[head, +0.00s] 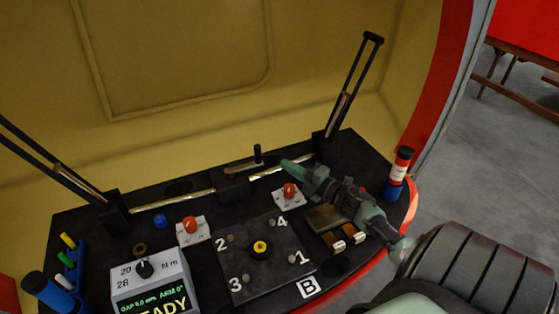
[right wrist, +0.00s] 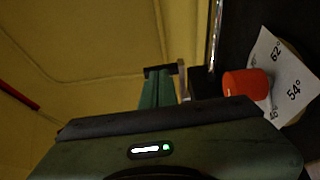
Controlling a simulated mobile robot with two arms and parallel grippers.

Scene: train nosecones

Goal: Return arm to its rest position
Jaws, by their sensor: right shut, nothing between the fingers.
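My right gripper (head: 291,166) reaches in from the lower right in the head view, over the right part of the black panel (head: 200,266). Its greenish fingers are shut and empty, pointing to the upper left, near a small black peg (head: 257,153). In the right wrist view the shut fingers (right wrist: 158,80) show against the yellow wall. A red knob (right wrist: 245,84) on a white card marked 62°, 54° and 46° lies right of them. That knob (head: 290,189) is below the fingers in the head view. My left gripper is not in view.
Black slotted arms stand at left (head: 55,160) and right (head: 350,85). A second red knob (head: 190,225), a numbered plate (head: 238,285), a display box (head: 150,285) and a blue-and-red bottle (head: 399,170) occupy the panel. Grey floor (head: 485,185) is open at right.

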